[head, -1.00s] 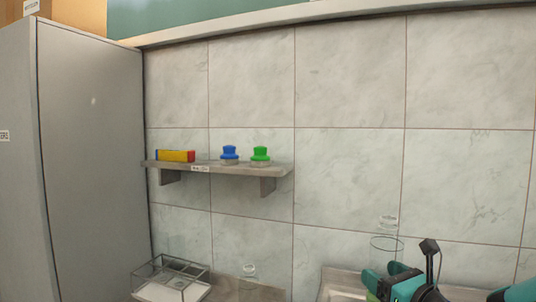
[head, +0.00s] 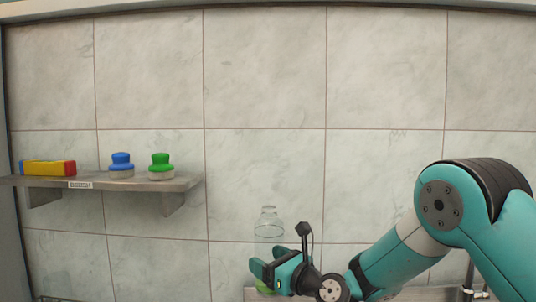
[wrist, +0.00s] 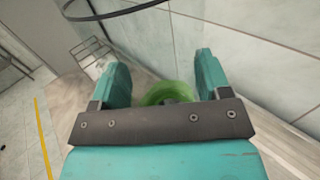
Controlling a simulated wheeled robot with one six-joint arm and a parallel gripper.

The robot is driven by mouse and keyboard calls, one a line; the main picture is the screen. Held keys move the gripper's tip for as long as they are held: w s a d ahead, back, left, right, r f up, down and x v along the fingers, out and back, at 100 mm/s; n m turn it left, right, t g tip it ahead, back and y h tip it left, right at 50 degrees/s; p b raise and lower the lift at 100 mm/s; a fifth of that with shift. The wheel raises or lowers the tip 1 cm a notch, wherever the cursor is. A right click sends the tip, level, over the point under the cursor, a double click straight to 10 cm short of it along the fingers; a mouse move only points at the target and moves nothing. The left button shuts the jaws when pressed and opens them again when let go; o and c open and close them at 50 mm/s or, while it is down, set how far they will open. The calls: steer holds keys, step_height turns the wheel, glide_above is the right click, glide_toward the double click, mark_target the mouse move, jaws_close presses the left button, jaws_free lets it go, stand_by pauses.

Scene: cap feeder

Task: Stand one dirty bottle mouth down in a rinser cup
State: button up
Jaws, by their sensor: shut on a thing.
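My gripper (head: 266,272) is shut on a clear bottle (head: 269,224) with a green patch low down. The bottle stands upright in the grip, its narrow neck up, in front of the tiled wall in the head view. In the wrist view my gripper (wrist: 160,82) has a finger on each side of the green part (wrist: 167,94); the clear walls barely show there. A dark curved line crosses the top of that view, and I cannot tell what it belongs to. I cannot make out a rinser cup in either view.
A wall shelf (head: 110,183) on the left holds a red, yellow and blue block (head: 48,168), a blue-topped item (head: 121,165) and a green-topped item (head: 160,166). A grey surface (head: 410,294) lies low behind my arm. A wire-framed box (wrist: 90,50) shows in the wrist view.

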step_height(320, 180, up, 23)
steer(key=p, duration=2.2)
steer(key=shift+a+r, duration=0.15)
steer(key=shift+r, duration=0.05)
